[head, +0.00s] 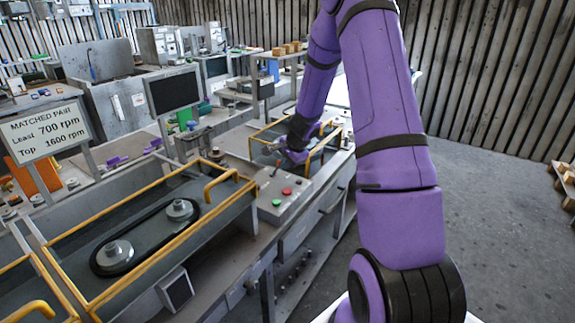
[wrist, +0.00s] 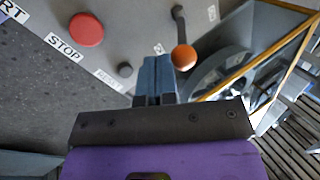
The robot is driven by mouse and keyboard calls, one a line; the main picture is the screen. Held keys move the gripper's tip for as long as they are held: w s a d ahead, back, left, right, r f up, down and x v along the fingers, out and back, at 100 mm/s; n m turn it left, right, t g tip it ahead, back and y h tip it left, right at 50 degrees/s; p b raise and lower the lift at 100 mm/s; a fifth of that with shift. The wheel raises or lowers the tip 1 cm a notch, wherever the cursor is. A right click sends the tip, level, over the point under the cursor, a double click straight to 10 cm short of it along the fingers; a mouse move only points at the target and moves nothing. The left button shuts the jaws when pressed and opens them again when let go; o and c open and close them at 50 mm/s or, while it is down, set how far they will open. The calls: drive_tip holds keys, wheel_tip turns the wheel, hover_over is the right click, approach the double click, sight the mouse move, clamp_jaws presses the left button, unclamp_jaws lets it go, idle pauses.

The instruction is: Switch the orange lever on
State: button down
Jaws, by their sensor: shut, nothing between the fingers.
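The orange lever shows in the wrist view as an orange ball knob (wrist: 184,58) on a dark rod (wrist: 179,22) that runs up the picture to the grey panel (wrist: 130,35). My gripper (wrist: 156,62) has its blue-grey fingers together, with nothing between them. The fingertips are just left of the orange knob, very close to it; I cannot tell whether they touch. In the head view my gripper (head: 269,149) is low over the far end of the control panel (head: 287,192).
A red button (wrist: 86,29) with a STOP label (wrist: 65,48) and a small black knob (wrist: 125,69) lie left of the fingers. A yellow-railed housing with a grey wheel (wrist: 218,75) is close on the right. A belt-and-pulley tray (head: 135,235) stands at left.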

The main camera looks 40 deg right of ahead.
sight(278, 162)
drive_tip(key=shift+w+a+r+g, duration=0.2)
drive_tip(key=shift+w+r+g, duration=0.15)
drive_tip(key=shift+w+g, duration=0.2)
idle(0.6)
drive_tip(key=shift+w+a+r+g+h, duration=0.15)
drive_tip(key=shift+w+r+g+h, duration=0.2)
drive_tip(key=shift+g, duration=0.4)
drive_tip(key=shift+w+a+r+g+h, duration=0.15)
drive_tip(key=shift+w+g+h, duration=0.05)
drive_tip(key=shift+w+g, duration=0.25)
drive_tip(key=shift+w+a+r+g+h, duration=0.1)
drive_tip(key=shift+w+r+g+h, duration=0.05)
drive_tip(key=shift+w+g, duration=0.3)
drive_tip(key=w+g, duration=0.1)
drive_tip(key=w+g+h, duration=0.1)
drive_tip(key=g, duration=0.1)
drive_tip(key=w+a+g, duration=0.1)
drive_tip(key=shift+w+r+g+h, duration=0.25)
drive_tip(key=shift+w+g+h, duration=0.05)
drive_tip(key=shift+w+g, duration=0.1)
drive_tip(key=shift+a+r, duration=0.1)
drive_tip(key=shift+r, duration=0.7)
